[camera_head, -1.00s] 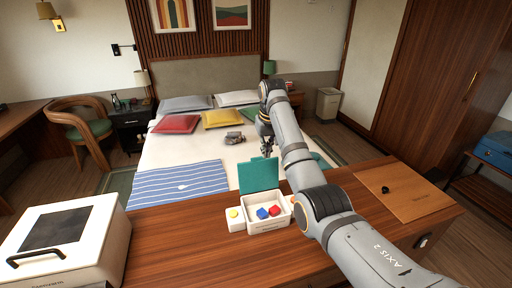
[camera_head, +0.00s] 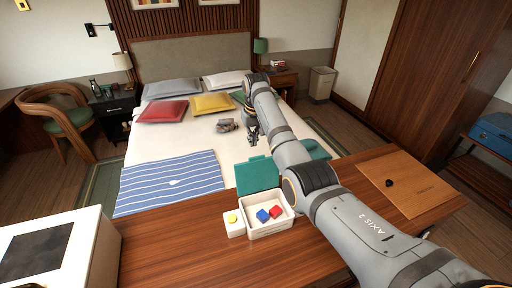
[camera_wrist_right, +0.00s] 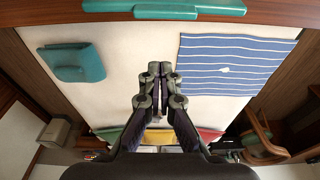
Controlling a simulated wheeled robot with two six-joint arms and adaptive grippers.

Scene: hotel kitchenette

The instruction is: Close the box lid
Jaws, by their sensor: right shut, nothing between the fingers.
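A small white box (camera_head: 270,231) with a teal lid (camera_head: 257,175) stands on the wooden counter. The lid is raised open at the box's far side. A blue block (camera_head: 262,215) and a red block (camera_head: 275,211) lie inside. My right gripper (camera_head: 252,138) is shut and empty, above the bed beyond the lid, apart from it. In the right wrist view the gripper (camera_wrist_right: 160,70) points toward the teal lid's edge (camera_wrist_right: 190,9) at the top of the picture. My left gripper is not in view.
A small white block with a yellow button (camera_head: 233,221) stands left of the box. A large white appliance (camera_head: 60,250) is at the counter's left. A wooden board with a black knob (camera_head: 410,187) lies at the right. My right arm passes close to the box's right side.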

